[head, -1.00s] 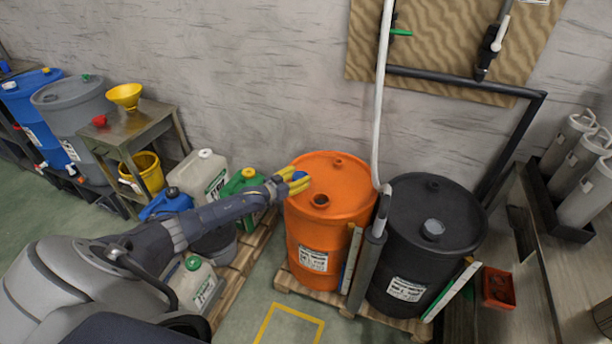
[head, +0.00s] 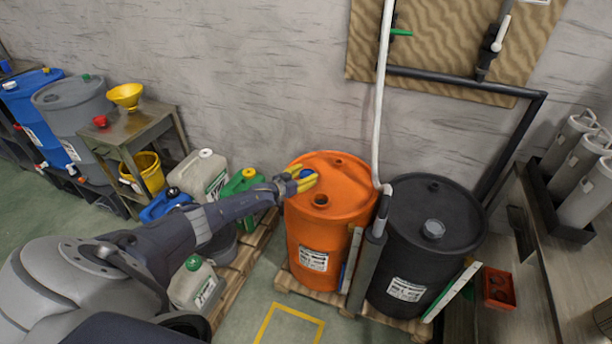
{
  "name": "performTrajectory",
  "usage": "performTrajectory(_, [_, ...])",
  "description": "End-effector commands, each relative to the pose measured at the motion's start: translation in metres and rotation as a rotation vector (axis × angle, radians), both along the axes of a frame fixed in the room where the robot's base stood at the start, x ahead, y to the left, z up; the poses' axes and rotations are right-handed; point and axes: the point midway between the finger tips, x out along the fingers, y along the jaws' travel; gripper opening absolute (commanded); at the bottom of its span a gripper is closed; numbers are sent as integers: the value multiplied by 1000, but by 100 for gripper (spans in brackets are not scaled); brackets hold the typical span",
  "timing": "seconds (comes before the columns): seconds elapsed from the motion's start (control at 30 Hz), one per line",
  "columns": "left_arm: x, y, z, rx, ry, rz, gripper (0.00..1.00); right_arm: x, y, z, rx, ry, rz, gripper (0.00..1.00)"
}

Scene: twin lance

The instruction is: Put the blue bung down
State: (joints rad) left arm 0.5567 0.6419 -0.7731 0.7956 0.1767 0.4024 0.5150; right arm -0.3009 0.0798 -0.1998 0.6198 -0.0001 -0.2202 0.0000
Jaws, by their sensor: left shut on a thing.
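The blue bung (head: 306,174) is between the yellow fingertips of my left gripper (head: 304,178), at the left part of the orange drum's top. My left gripper is shut on it. I cannot tell whether the bung touches the drum top. The orange drum (head: 345,187) stands upright with an open dark hole (head: 320,201) in its lid, just in front and to the right of the bung. My right gripper is not in view.
A black drum (head: 405,215) with a grey cap stands to the right, with a lance (head: 378,215) between the drums. Jerrycans (head: 203,172) crowd the left. A red bin (head: 497,288) is at the right. The orange lid's right side is clear.

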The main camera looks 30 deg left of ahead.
Motion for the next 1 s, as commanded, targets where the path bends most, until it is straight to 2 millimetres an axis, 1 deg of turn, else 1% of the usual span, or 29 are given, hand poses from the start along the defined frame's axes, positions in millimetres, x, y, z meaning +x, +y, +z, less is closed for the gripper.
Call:
performTrajectory(0.2, [0,0,-2,0,0,0,32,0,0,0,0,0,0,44])
performTrajectory(0.23, [0,0,-3,0,0,0,57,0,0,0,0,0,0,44])
performTrajectory(0.4, [0,0,-2,0,0,0,76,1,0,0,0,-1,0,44])
performTrajectory(0.43, [0,0,-2,0,0,0,77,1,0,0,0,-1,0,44])
performTrajectory(0.77, [0,0,0,1,0,0,77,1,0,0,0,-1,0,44])
performTrajectory(0.87, [-6,1,0,-1,0,0,77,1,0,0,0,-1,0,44])
performTrajectory(1.0, [-20,4,2,-1,1,0,77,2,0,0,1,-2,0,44])
